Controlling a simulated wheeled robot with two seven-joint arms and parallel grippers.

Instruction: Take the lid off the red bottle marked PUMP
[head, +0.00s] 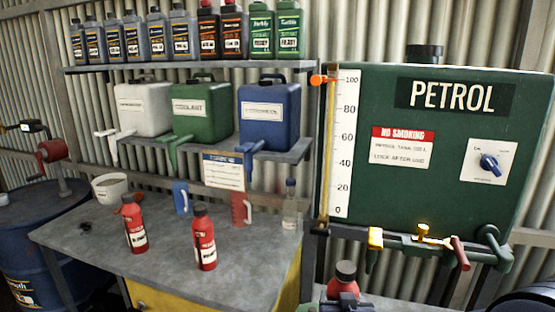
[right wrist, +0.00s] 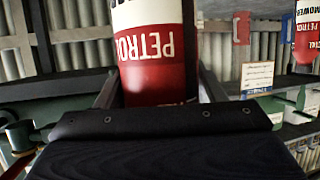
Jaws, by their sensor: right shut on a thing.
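A red bottle with a dark lid (head: 345,268) shows at the bottom of the head view, upright, its lower part hidden by my right gripper (head: 345,299). In the right wrist view the red bottle (right wrist: 150,75) stands between the two fingers, which are shut on its body. Two more red bottles stand on the bench, one at the left (head: 135,228) and one in the middle (head: 205,243). Their labels are too small to read. My left gripper is not in view.
The grey bench (head: 110,255) also holds a white tub (head: 110,187) and a clear bottle (head: 290,208). A green petrol tank (head: 400,190) with taps along its lower edge stands at the right. Shelves of cans and bottles hang behind. The bench's front is clear.

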